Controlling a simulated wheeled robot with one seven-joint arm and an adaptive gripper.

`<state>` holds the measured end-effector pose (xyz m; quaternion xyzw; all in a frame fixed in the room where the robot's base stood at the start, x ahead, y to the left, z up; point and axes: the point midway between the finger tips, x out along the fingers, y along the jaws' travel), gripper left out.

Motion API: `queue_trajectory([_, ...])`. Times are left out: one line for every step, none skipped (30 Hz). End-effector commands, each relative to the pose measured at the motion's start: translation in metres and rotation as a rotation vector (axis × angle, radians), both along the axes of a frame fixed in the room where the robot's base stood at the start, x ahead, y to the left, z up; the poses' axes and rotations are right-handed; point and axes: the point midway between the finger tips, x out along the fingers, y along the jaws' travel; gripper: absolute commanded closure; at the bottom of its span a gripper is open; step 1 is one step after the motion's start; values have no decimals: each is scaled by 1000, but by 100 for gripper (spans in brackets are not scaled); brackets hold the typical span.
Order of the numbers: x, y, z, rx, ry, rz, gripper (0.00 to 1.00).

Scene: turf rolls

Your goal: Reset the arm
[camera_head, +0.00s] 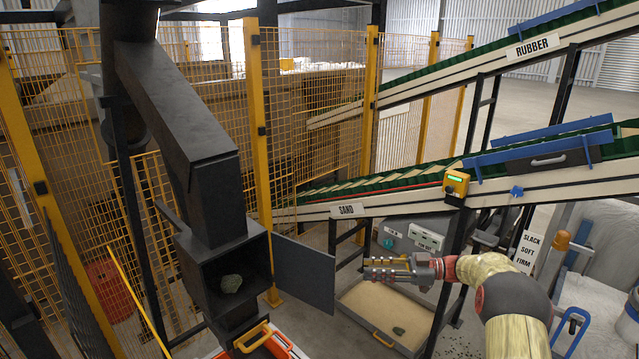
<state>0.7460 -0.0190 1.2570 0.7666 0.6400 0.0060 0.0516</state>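My arm, wrapped in a tan cover with red bands, reaches in from the lower right. My gripper (369,268) points left, above the back part of a shallow sand tray (352,327). Its two fingers look spread a little apart, and I see nothing held between them. The gripper is clear of the open chute box to its left.
A dark chute box (245,262) holds a grey-green stone (231,283), its door (304,274) swung open. A grey control box (412,238) and the sand conveyor (400,204) stand behind. Yellow mesh fencing (310,110) closes the back left.

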Motion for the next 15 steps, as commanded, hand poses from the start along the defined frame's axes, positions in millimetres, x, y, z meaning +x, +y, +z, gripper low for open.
queue_trajectory([18, -4, -7, -30, -30, -68, 72])
queue_trajectory([31, -8, -13, -50, -47, -122, 72])
queue_trajectory([48, -15, -24, -76, -62, -201, 72])
queue_trajectory([60, -21, -33, -97, -68, -265, 72])
queue_trajectory([72, -29, -42, -119, -71, -330, 72])
queue_trajectory([87, -40, -55, -151, -70, -417, 72])
queue_trajectory([97, -50, -62, -177, -69, -481, 72])
queue_trajectory([105, -61, -67, -203, -66, -544, 72])
queue_trajectory([115, -76, -72, -240, -59, -629, 72])
queue_trajectory([120, -88, -75, -270, -52, -691, 72])
queue_trajectory([124, -100, -77, -300, -43, -752, 72])
queue_trajectory([128, -115, -79, -342, -29, -830, 72])
queue_trajectory([129, -127, -80, -374, -15, -886, 72])
queue_trajectory([128, -139, -81, -407, 1, -941, 72])
queue_trajectory([125, -153, -82, -450, 28, -1012, 72])
